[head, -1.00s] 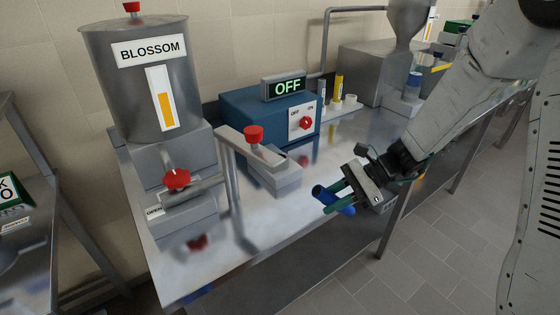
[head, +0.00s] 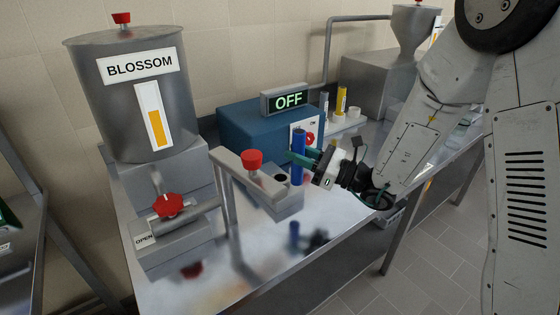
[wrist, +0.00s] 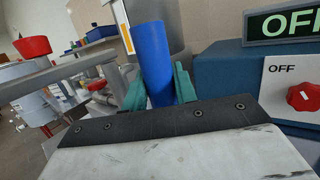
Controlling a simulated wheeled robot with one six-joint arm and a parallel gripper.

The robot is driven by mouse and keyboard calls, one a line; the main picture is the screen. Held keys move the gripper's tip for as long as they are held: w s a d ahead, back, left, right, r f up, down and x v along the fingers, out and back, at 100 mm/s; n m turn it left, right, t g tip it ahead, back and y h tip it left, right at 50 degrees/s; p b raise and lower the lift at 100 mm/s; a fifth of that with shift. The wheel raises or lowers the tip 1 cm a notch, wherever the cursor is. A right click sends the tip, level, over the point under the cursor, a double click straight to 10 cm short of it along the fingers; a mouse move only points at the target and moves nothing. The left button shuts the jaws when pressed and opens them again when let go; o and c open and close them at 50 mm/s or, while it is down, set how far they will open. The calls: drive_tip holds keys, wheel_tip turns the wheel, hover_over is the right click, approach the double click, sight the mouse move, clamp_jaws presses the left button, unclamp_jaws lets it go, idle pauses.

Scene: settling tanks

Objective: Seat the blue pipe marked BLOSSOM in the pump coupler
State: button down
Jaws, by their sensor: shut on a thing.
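The blue pipe (head: 298,150) is upright in the head view, held by my gripper (head: 302,158) in its green fingers. In the wrist view the pipe (wrist: 152,55) stands between the two fingers (wrist: 158,90). No marking on the pipe can be read. The pump coupler appears to be the grey block (head: 272,198) with a dark round hole (head: 281,178) on top. The pipe is just right of that hole, apart from it, and seems raised above the bench. The pipe's lower end is hidden in the wrist view.
A bracket with a red knob (head: 252,160) stands left of the hole. The BLOSSOM tank (head: 135,100) and red valve (head: 168,205) are farther left. The blue pump box (head: 245,135) reads OFF. Yellow and grey pipes (head: 341,100) stand in a rack behind. The front bench top (head: 260,250) is clear.

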drive_tip(key=shift+w+a+f, duration=0.85)
drive_tip(key=shift+a+f, duration=0.25)
drive_tip(key=shift+w+a+f, duration=0.8)
drive_tip(key=shift+a+f, duration=0.3)
drive_tip(key=c, duration=1.3)
unclamp_jaws()
drive_tip(key=shift+o, duration=1)
drive_tip(key=shift+r, duration=0.1)
